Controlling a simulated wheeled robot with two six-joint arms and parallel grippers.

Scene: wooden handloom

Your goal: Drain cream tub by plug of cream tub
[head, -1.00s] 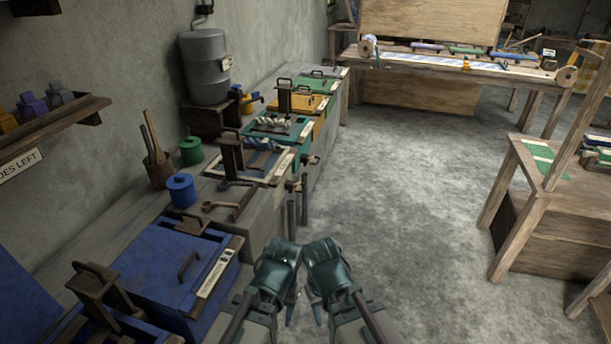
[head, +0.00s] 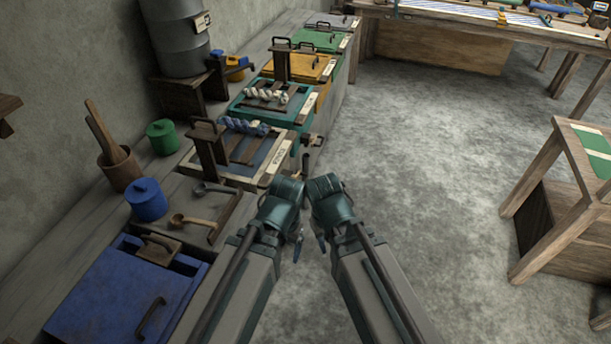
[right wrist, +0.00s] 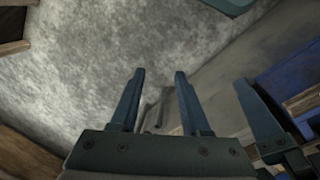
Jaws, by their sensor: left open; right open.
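A tub with a cream rim (head: 271,172) stands in the row along the left wall in the head view, with dark slats and a blue-grey skein across its top. I take it for the cream tub; its label is too small to read. My left gripper (head: 298,246) hangs open and empty in the aisle, in front of and below that tub. My right gripper (right wrist: 160,72) is open and empty beside it, with bare floor beyond its fingers.
A blue lidded tub (head: 115,300) stands nearest. Teal (head: 241,108), yellow (head: 300,66) and green (head: 322,42) tubs follow behind.

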